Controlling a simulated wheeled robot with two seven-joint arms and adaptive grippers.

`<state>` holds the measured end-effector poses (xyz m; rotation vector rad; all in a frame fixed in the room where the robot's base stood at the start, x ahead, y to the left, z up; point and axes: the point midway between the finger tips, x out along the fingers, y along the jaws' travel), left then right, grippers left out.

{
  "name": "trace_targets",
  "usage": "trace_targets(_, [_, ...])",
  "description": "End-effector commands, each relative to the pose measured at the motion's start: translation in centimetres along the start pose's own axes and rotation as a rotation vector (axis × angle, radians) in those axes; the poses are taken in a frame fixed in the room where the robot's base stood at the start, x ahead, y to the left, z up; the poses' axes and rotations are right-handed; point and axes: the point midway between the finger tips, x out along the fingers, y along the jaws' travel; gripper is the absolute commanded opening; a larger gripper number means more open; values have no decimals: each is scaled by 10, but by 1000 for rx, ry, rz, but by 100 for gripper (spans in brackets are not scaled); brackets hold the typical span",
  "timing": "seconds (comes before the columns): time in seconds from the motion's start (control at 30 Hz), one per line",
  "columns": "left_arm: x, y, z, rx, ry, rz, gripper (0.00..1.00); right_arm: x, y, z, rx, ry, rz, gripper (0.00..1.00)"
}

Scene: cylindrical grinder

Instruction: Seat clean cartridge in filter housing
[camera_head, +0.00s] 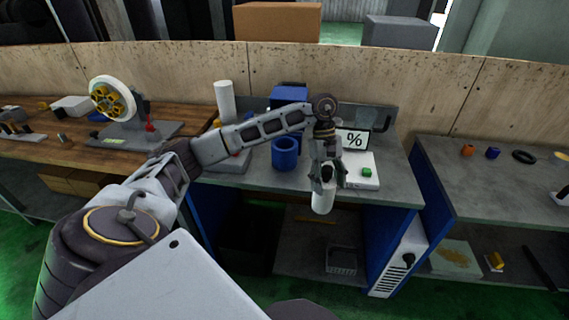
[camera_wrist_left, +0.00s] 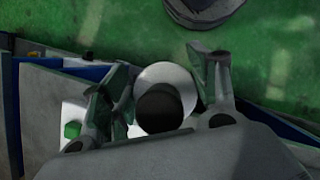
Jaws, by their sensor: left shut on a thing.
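My left gripper (camera_head: 326,174) points down and is shut on a white cylindrical cartridge (camera_head: 323,200). The cartridge hangs roughly upright in front of the bench's front edge. In the left wrist view the cartridge (camera_wrist_left: 163,75) sits between the two fingers, its end showing a round dark area. A blue open-topped cylinder (camera_head: 285,155), which looks like the filter housing, stands on the bench to the left of the gripper, apart from the cartridge. A second white cylinder (camera_head: 225,100) stands farther left. My right gripper is not in view.
A percent display (camera_head: 354,139) and a white pad with a green block (camera_head: 367,172) are right of the gripper. A blue box (camera_head: 289,91) stands behind the blue cylinder. A wheel on a stand (camera_head: 112,100) is on the left wooden bench. A grey table (camera_head: 500,184) is right.

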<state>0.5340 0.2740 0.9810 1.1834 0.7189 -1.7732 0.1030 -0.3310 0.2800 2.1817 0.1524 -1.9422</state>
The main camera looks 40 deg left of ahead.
Motion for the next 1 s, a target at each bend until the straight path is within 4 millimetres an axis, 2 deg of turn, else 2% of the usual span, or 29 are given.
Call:
trace_targets(0.37, [47, 1, 2, 305, -1, -125, 10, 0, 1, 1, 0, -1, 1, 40])
trace_targets(0.77, [99, 0, 3, 638, 0, -264, 10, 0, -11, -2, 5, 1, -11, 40])
trace_targets(1.0, [127, 0, 4, 829, 1, -342, 10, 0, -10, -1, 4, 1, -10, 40])
